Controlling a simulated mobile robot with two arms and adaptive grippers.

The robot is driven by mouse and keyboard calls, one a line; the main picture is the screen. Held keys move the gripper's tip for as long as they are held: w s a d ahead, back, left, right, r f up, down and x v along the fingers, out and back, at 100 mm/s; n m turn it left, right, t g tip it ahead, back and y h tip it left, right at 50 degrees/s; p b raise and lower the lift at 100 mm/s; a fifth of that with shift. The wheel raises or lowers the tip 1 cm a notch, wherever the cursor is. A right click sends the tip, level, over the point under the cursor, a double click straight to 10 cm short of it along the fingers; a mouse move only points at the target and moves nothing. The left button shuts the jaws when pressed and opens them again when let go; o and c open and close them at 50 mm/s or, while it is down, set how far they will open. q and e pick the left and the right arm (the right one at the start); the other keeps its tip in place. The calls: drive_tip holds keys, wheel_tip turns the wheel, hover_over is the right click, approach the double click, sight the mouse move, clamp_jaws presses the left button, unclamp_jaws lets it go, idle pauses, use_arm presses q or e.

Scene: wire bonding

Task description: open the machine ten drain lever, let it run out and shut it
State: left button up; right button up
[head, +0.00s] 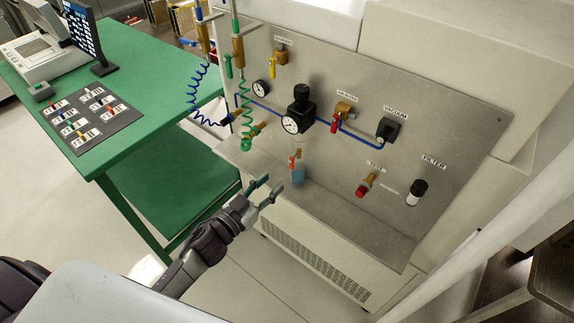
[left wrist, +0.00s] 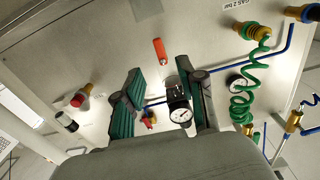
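The orange-red drain lever (head: 294,158) sits low on the steel panel (head: 450,160), above a small translucent blue bowl (head: 299,175). In the left wrist view an orange-red lever (left wrist: 160,50) shows just beyond and between the fingertips, apparently the same one. My left gripper (head: 271,187) is in front of the panel, left of and below the bowl in the head view. Its two green-padded fingers are apart in the left wrist view (left wrist: 159,68), with nothing between them. I see no contact with the lever. My right gripper is not in view.
A black regulator with a gauge (head: 300,108) is above the lever. A coiled green hose (head: 246,105) and a coiled blue hose (head: 195,95) hang at left. A red-capped fitting (head: 366,186) and a filter (head: 416,192) are at right. A green table (head: 150,70) stands left.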

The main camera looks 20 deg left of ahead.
sight(290, 165)
use_arm(q)
drive_tip(key=x, duration=0.7)
drive_tip(key=shift+w+d+f+p, duration=0.1)
drive_tip(key=shift+w+p, duration=0.2)
drive_tip(key=shift+p, duration=0.05)
clamp_jaws()
